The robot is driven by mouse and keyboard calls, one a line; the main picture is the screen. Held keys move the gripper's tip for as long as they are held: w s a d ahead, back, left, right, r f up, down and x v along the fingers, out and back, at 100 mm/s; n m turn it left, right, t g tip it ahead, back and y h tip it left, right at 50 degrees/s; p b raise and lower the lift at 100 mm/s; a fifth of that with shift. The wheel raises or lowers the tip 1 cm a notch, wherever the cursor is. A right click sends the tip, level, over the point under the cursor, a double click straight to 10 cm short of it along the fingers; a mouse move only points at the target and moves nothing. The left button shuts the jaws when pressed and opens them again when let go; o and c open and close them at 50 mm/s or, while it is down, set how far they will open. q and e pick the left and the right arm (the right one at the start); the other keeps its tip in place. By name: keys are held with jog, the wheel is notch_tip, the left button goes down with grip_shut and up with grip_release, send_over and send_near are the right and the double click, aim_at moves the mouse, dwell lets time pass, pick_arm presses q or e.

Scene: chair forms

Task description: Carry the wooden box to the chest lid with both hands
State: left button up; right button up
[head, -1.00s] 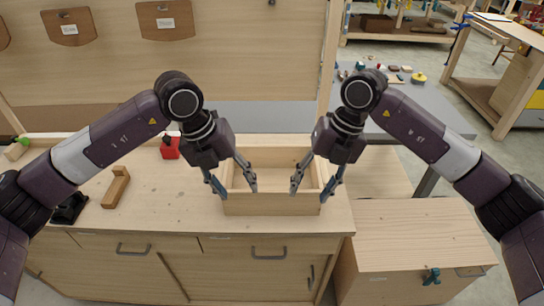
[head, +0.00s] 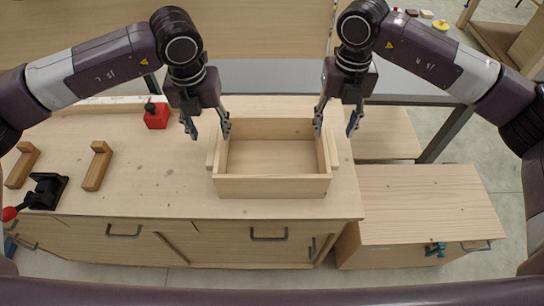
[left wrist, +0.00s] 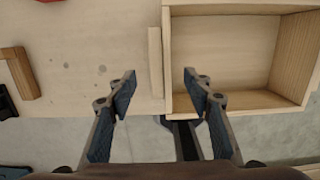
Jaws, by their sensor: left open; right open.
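The wooden box (head: 272,187) is an open, empty, pale tray with a handle bar on its left and right sides, resting on the workbench. My left gripper (head: 208,132) is open at the box's left side. In the left wrist view its open fingers (left wrist: 160,88) straddle the left handle bar (left wrist: 155,62), with the box wall (left wrist: 167,50) beside it; contact cannot be told. My right gripper (head: 335,130) is open at the box's right side, near the right handle bar. The chest lid (head: 425,200) is a flat wooden top, lower and to the right of the bench.
The workbench top (head: 165,185) is clear just left of the box. A red block (head: 156,118), wooden brackets (head: 97,166) and a black clamp (head: 46,190) stand further left. A gap separates bench and chest.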

aim_at(215, 145)
pick_arm(q)
jog(key=f, duration=0.4)
jog(key=w+f, duration=0.1)
jog(key=f, duration=0.2)
pick_arm(e)
notch_tip(215, 145, down, 7)
pick_arm(q)
grip_shut()
pick_arm(e)
grip_shut()
pick_arm(q)
jog(key=shift+r, duration=0.1)
pick_arm(e)
jog(key=shift+r, duration=0.1)
